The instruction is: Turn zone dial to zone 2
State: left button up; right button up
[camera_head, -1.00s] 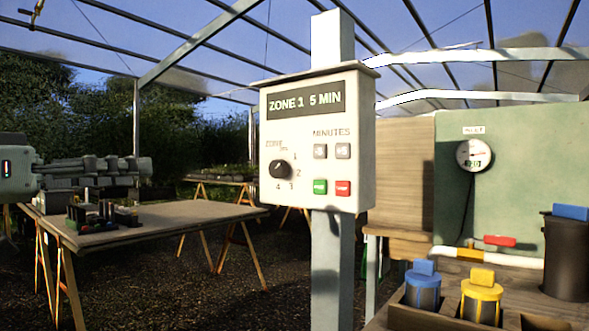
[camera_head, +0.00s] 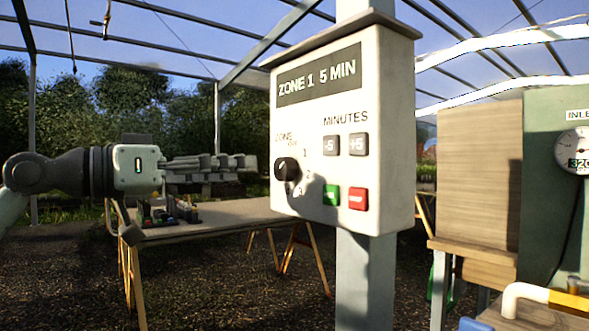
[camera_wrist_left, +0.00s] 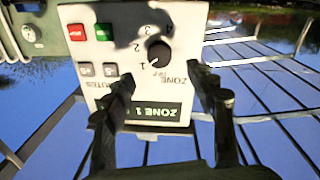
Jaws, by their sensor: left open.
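The zone dial (camera_head: 287,169) is a black round knob on the left of a white control box (camera_head: 395,150). The box's display (camera_head: 318,76) reads "ZONE 1 5 MIN". In the left wrist view, which shows the box upside down, the dial (camera_wrist_left: 159,53) has its white pointer line toward the 1. My left gripper (camera_head: 248,167) is open and empty, level with the dial and just left of it in the head view. In the left wrist view the dial lies beyond and between the two fingers (camera_wrist_left: 163,82), apart from them. My right gripper is out of view.
Grey minus and plus buttons, a green button (camera_head: 330,195) and a red button (camera_head: 358,198) sit right of the dial. The box hangs on a grey post (camera_head: 364,285). A wooden table (camera_head: 230,220) with small items stands behind my left arm. A gauge (camera_head: 573,150) is at right.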

aim_at(278, 168)
pick_arm(q)
jog(key=p+x, duration=0.1)
jog(key=x, duration=0.6)
jog(key=shift+w+d, duration=0.2)
jog(key=shift+d, duration=0.1)
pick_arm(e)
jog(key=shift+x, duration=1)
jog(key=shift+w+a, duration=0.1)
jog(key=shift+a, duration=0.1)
pick_arm(q)
jog(key=c, duration=1.2)
jog(key=shift+o, duration=0.2)
